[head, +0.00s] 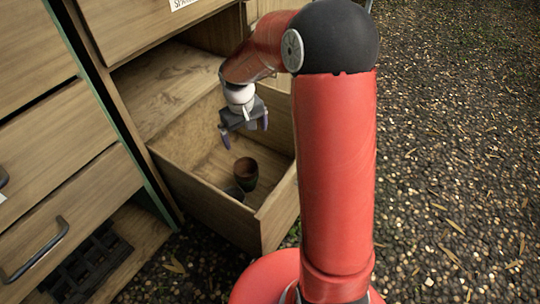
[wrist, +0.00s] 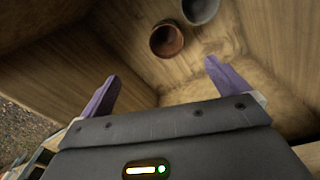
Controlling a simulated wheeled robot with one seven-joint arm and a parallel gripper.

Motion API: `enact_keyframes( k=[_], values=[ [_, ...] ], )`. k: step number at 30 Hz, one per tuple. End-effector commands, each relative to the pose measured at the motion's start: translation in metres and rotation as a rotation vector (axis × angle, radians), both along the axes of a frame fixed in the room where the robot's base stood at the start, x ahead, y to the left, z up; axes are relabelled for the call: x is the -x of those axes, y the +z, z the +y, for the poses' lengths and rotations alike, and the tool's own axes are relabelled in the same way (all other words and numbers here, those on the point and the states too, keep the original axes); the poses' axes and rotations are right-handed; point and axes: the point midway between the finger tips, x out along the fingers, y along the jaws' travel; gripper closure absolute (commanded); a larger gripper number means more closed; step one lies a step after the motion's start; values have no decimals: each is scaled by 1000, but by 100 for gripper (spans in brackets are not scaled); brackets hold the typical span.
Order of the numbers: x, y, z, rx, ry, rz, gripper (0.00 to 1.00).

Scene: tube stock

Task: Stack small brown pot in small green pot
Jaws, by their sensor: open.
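The small brown pot (head: 246,166) stands upright inside the open wooden drawer.
The drawer's wooden walls (head: 205,209) surround the pots. Closed drawers (head: 65,200) stand to the left. Gravel ground (head: 455,150) lies open to the right.

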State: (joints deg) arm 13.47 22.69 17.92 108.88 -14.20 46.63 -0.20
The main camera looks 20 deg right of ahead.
Motion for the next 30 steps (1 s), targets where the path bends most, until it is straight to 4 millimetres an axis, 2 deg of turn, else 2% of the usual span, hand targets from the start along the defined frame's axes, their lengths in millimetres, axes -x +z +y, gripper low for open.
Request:
enact_keyframes(
  k=[1, 6, 12, 18, 21, 25, 30],
  values=[
    [14, 27, 0, 19, -9, -37, 0],
    [73, 94, -1, 46, -60, -135, 0],
    [151, 144, -1, 22, -126, -259, 0],
    [221, 163, 1, -51, -176, -369, 0],
    [242, 163, 2, -86, -189, -403, 0],
    [256, 162, 3, -112, -199, -426, 0],
    [259, 162, 3, -118, -201, -429, 0]
  ],
)
